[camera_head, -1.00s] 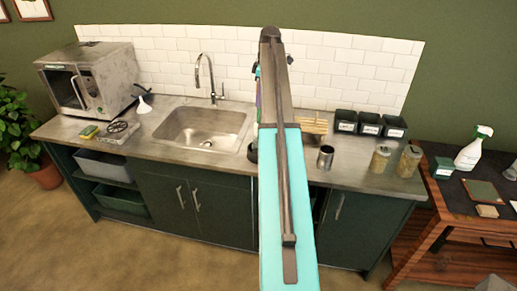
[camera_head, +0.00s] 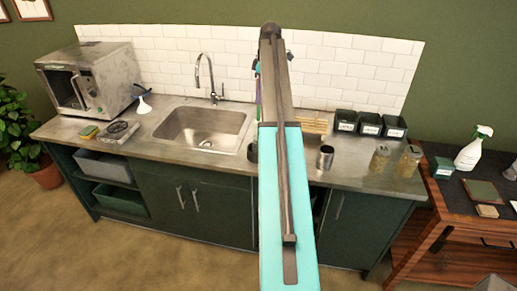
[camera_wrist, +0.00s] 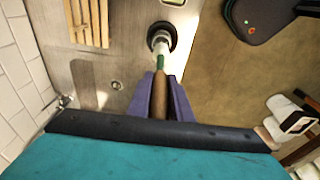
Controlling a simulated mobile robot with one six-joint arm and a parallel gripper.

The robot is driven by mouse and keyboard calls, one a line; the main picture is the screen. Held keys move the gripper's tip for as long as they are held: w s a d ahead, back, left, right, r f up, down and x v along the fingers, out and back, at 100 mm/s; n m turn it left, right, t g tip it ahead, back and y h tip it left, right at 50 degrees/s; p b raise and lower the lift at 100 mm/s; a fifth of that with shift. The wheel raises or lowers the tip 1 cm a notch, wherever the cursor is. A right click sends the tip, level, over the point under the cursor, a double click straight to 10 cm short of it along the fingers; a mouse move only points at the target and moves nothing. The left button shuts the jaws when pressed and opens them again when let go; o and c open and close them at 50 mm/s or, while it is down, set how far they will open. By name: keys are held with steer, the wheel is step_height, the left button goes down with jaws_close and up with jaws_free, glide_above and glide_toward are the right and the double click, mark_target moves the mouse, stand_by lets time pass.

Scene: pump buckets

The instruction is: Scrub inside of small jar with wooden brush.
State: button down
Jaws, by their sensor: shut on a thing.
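In the wrist view, my gripper (camera_wrist: 161,92) has purple fingers shut on the brown handle of the wooden brush (camera_wrist: 160,98). The brush has a green collar and a pale head pointing away from me. The pale head overlaps the opening of a small round dark-rimmed jar (camera_wrist: 174,36) on the counter. How deep the head sits in the jar, I cannot tell. In the head view, my own arm hides the gripper and most of the brush.
A wooden slatted rack (camera_wrist: 90,22) lies near the jar, and the white tiled wall (camera_wrist: 18,55) is at the left. In the head view, a metal cup (camera_head: 325,157), glass jars (camera_head: 379,160), black bins (camera_head: 369,123) and the sink (camera_head: 202,128) line the counter.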

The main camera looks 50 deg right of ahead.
steer(key=shift+r, duration=1)
steer(key=shift+r, duration=1.4)
